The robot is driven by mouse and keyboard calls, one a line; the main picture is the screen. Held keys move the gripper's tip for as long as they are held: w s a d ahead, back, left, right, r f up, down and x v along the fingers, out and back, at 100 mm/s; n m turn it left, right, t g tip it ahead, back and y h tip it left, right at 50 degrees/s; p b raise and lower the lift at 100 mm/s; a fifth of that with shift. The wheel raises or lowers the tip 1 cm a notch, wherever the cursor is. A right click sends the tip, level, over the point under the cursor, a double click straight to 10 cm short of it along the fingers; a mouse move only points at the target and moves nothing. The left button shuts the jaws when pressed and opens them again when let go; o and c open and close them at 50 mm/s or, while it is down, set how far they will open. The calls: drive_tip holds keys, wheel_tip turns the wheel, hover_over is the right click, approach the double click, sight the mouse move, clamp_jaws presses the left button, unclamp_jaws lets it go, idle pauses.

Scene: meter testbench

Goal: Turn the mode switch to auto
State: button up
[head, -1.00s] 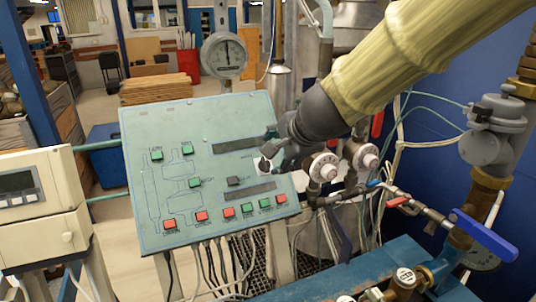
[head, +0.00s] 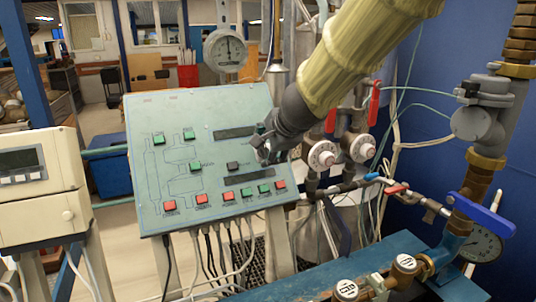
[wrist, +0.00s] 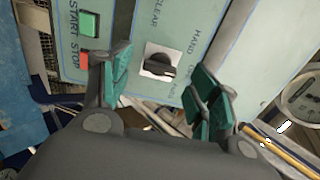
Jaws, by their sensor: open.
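The mode switch (wrist: 161,66) is a black knob on a white square plate, set in the pale green panel (head: 160,108). In the wrist view HAND is printed beside it; another label nearby is partly hidden and unclear. My gripper (wrist: 160,90) is open, with one green-padded finger to the left of the knob and the other to its right and lower. Nothing is between the pads, and they look apart from the knob. In the head view my gripper (head: 265,152) is at the panel's right side and largely hides the switch.
Green and red buttons (head: 202,200) sit on the panel left of and below my gripper. Valves with white-and-red dials (head: 321,156), pipes and a blue-handled lever (head: 484,215) stand to the right. A beige meter box (head: 38,180) stands left.

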sight(266, 149)
drive_tip(key=x, duration=0.3)
drive_tip(key=shift+w+d+f, duration=0.1)
drive_tip(key=shift+w, duration=0.2)
drive_tip(key=shift+s+r, duration=0.35)
drive_tip(key=shift+s, duration=0.15)
drive_tip(key=shift+w+f, duration=0.2)
drive_tip(key=shift+w, duration=0.05)
drive_tip(key=c, duration=1)
drive_tip(key=shift+r+m, duration=0.1)
drive_tip(key=shift+m, duration=0.2)
drive_tip(key=m+p, duration=0.2)
drive_tip(key=m, duration=0.1)
drive_tip(key=shift+w+r+m, duration=0.1)
drive_tip(key=shift+m, duration=2.6)
